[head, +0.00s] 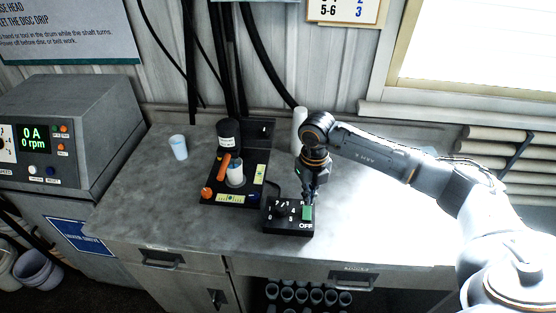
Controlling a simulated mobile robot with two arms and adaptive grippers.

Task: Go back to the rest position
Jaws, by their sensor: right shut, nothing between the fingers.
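My right gripper (310,194) is shut and empty. My right arm reaches in from the right side of the picture. My left gripper is not in view. A small disperser stand (250,185) with a black head, an orange lever and a pale cup sits on the bench just left of the box.
The grey workbench (130,200) is mostly bare at the left. A pale cup (178,147) stands near its back left. A white cylinder (299,118) stands behind my gripper. A grey console (75,125) reading 0 rpm is at the left. Rolls (500,145) lie at the right wall.

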